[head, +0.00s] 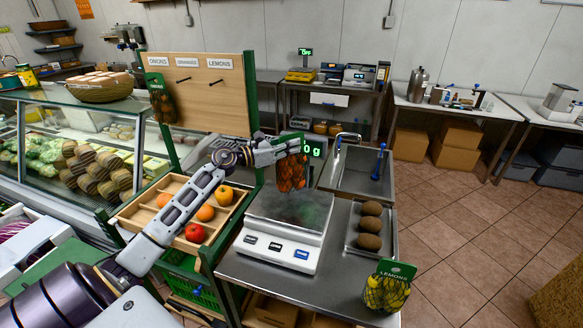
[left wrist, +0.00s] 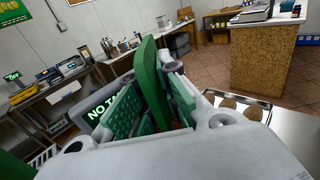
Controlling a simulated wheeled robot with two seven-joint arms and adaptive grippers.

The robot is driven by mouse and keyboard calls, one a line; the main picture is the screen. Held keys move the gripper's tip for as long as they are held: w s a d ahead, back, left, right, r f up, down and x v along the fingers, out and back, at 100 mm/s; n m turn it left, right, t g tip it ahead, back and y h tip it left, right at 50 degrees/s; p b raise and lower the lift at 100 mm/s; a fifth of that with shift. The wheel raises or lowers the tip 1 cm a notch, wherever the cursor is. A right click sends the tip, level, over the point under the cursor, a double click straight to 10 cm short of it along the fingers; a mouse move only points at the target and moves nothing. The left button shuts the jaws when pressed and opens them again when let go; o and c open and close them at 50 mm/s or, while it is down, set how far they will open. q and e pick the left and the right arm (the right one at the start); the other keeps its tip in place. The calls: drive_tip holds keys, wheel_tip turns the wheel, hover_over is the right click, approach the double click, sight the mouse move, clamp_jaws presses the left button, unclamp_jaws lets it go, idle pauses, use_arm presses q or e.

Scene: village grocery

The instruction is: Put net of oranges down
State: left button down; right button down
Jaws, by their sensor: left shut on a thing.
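My left gripper (head: 290,146) is shut on the net of oranges (head: 292,173) by its green header card. The net hangs below the fingers, over the back part of the scale's (head: 285,250) platter, and appears clear of it. In the left wrist view, the green card (left wrist: 150,80) stands between the two padded fingers of my left gripper (left wrist: 155,105); the oranges are hidden there. My right gripper is not in view.
A peg board (head: 205,85) labelled onions, oranges and lemons has one net (head: 161,104) on its left peg. A tray with brown fruit (head: 369,228) and a net of lemons (head: 386,293) are right of the scale. A wooden fruit bin (head: 150,212) and sink (head: 357,170) are nearby.

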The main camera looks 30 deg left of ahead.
sight(292, 163)
use_arm(q)
drive_tip(key=shift+f, duration=1.45)
drive_tip(key=shift+f, duration=2)
drive_tip(key=c, duration=1.6)
unclamp_jaws()
drive_tip(key=shift+f, duration=0.1)
drive_tip(key=shift+c, duration=0.2)
drive_tip(key=shift+p, duration=0.3)
